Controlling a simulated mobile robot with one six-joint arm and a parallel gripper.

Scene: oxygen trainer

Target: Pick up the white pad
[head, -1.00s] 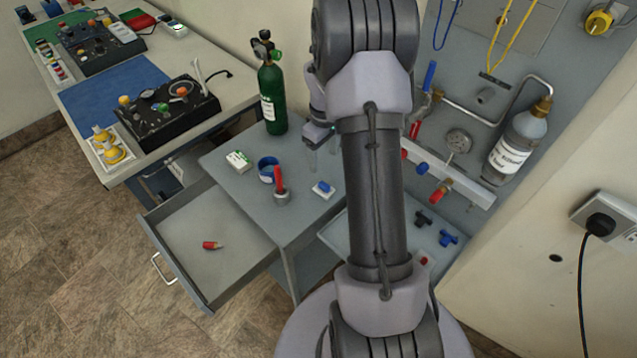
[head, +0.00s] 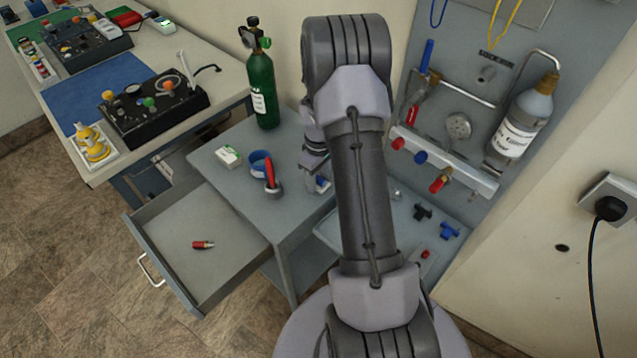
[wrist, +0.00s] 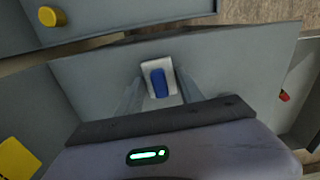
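The white pad is a small white block with a blue piece on top. It lies on the grey cabinet top and shows in the wrist view (wrist: 148,67). In the head view the white pad (head: 325,186) is partly hidden behind my arm. My gripper (wrist: 158,84) is open, with one finger on each side of the pad in the wrist view. Nothing is held. In the head view my gripper (head: 314,170) hangs over the pad, its fingertips mostly hidden; I cannot tell how close they are to the top.
A green cylinder (head: 262,90) stands behind. An open drawer (head: 205,277) holds a red item (head: 203,245). A wall panel (head: 450,75) rises at right.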

